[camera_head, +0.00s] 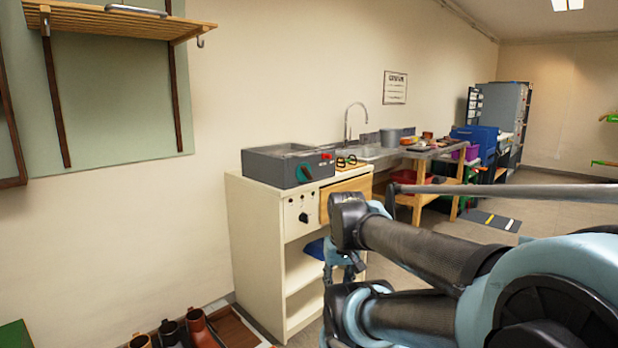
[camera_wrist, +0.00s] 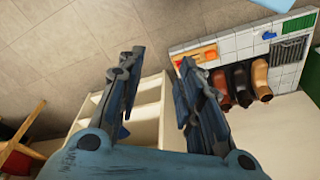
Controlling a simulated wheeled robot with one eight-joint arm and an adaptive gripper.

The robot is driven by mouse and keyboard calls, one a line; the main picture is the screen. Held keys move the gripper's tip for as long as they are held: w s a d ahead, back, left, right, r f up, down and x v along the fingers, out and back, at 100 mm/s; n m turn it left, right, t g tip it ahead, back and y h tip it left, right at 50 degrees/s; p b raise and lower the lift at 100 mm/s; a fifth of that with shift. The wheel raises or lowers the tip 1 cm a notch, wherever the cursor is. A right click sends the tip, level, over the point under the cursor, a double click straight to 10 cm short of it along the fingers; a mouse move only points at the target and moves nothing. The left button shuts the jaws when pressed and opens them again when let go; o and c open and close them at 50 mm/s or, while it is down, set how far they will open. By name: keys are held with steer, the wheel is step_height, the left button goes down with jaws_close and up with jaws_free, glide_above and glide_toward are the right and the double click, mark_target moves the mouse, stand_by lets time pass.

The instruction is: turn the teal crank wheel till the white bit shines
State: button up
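A teal round part (camera_head: 304,172), which looks like the crank wheel, sits on the front of a grey metal box (camera_head: 272,168) in the head view. The box rests on a cream cabinet (camera_head: 258,230). The wheel is small here, and I cannot make out a white bit or any shine on it. My gripper (camera_wrist: 158,85) is open and empty in the wrist view, its two fingers spread apart. It points down past the cabinet's open shelves (camera_wrist: 147,117), apart from the wheel. The wheel does not show in the wrist view.
A small red part (camera_head: 326,156) is on the box's right. A sink tap (camera_head: 348,120) stands behind. Several brown and black boots (camera_wrist: 260,80) stand on the floor at the cabinet's left. A wooden wall rack (camera_head: 110,24) hangs at upper left.

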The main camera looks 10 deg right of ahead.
mark_target(309, 173)
steer(key=w+a+r+m+t+y, duration=0.2)
steer(key=w+r+m+y, duration=0.25)
steer(key=w, duration=0.75)
steer(key=w+a+r+m+t+y, duration=0.25)
steer(key=w+r+m, duration=0.35)
steer(key=w, duration=0.5)
steer(key=w+d+r+m+t+y, duration=0.2)
steer(key=w+d+r+m+t, duration=0.15)
steer(key=w+d+m, duration=0.45)
steer(key=w+d+r+m+t+y, duration=0.2)
steer(key=w+d+r+m+t, duration=0.15)
steer(key=w+d, duration=0.5)
steer(key=shift+t, duration=0.45)
steer(key=x, duration=0.6)
steer(key=f+x, duration=0.1)
steer(key=x, duration=1.2)
steer(key=shift+a+f, duration=0.2)
steer(key=shift+f, duration=0.05)
